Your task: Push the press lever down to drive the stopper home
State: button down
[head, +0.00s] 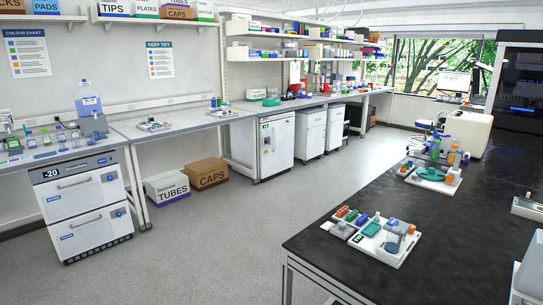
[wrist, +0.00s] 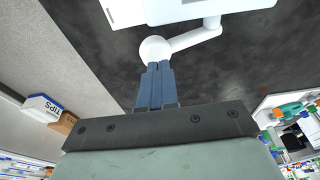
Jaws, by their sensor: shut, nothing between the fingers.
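In the wrist view, the press lever is a white arm (wrist: 194,41) ending in a round white ball knob (wrist: 154,48). It joins a white body (wrist: 183,11) at the top of the picture, which is cut off by the edge. My gripper (wrist: 159,66) has its blue fingers shut and empty, with the tips right at the knob. I cannot tell whether they touch it or are a little above it. The stopper does not show in the wrist view. My gripper does not show in the head view.
A dark bench top (head: 440,235) runs along the right in the head view. On it are a white tray (head: 376,249) with coloured racks, another tray (head: 433,183) with bottles, and white devices cut off at the right edge (head: 527,282). Open floor (head: 240,230) lies to the left.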

jog(key=shift+f, duration=0.2)
dwell(0.6)
jog(key=shift+f, duration=1.15)
jog(key=shift+s+d+f, duration=0.1)
jog(key=shift+f, duration=0.4)
jog(key=shift+r, duration=3.55)
